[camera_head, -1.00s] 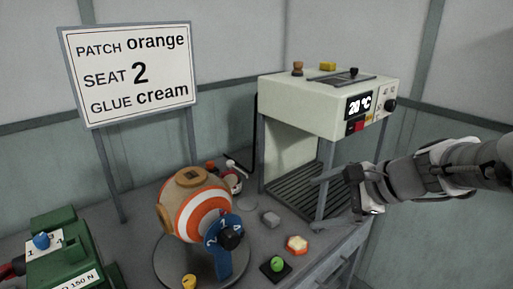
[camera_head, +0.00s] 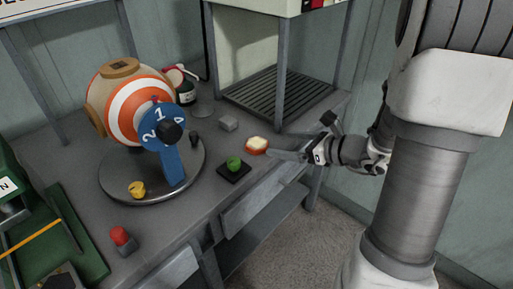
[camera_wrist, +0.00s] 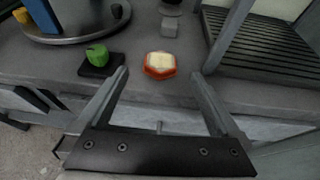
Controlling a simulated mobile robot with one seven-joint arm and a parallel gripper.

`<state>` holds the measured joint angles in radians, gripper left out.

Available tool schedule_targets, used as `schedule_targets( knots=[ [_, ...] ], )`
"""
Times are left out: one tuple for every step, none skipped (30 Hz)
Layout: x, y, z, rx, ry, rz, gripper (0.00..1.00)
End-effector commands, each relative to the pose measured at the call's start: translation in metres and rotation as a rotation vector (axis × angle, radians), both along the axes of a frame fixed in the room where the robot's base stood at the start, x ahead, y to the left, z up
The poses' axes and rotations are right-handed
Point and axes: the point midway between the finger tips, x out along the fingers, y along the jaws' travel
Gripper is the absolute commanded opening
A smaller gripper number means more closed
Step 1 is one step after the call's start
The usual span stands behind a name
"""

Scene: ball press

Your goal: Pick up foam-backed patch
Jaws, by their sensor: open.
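The foam-backed patch (camera_head: 257,146) is a small orange piece with a cream top. It lies flat on the grey bench near its front edge, and in the wrist view (camera_wrist: 159,64) it sits at upper middle. My gripper (camera_head: 276,145) is open and empty at the bench's front edge, just right of the patch in the head view. In the wrist view its two fingers (camera_wrist: 160,76) point toward the patch, one on each side of the line to it. The patch appears beyond the fingertips, with no visible contact.
A green knob on a black square base (camera_head: 234,165) stands left of the patch. A grey block (camera_head: 228,124) lies behind it. The striped ball (camera_head: 130,105) on its round stand is farther left.

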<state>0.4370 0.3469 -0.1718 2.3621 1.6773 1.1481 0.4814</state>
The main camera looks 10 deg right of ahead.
Motion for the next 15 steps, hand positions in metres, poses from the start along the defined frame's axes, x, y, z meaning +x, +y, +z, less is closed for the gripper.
schedule_targets(
  knots=[
    [0.008, 0.008, -0.007, 0.001, 0.000, 0.006, 1.00],
    [0.012, 0.011, -0.009, 0.000, 0.000, 0.004, 1.00],
    [0.016, 0.015, -0.012, 0.000, 0.000, 0.004, 1.00],
    [0.020, 0.017, -0.013, 0.000, 0.000, 0.004, 1.00],
    [0.023, 0.019, -0.014, 0.000, -0.001, 0.004, 1.00],
    [0.026, 0.021, -0.015, -0.001, -0.001, 0.003, 1.00],
    [0.027, 0.023, -0.016, -0.001, -0.001, 0.003, 1.00],
    [0.029, 0.024, -0.017, -0.001, -0.001, 0.003, 1.00],
    [0.030, 0.025, -0.017, 0.000, 0.000, 0.001, 1.00],
    [0.031, 0.025, -0.017, 0.000, 0.000, 0.001, 1.00],
    [0.031, 0.026, -0.018, 0.000, 0.000, 0.001, 1.00],
    [0.032, 0.026, -0.019, 0.000, 0.000, 0.001, 1.00],
    [0.033, 0.027, -0.021, 0.000, 0.000, 0.001, 1.00],
    [0.035, 0.028, -0.023, 0.000, 0.000, 0.002, 1.00],
    [0.037, 0.030, -0.027, 0.000, 0.000, 0.003, 1.00]
  ],
)
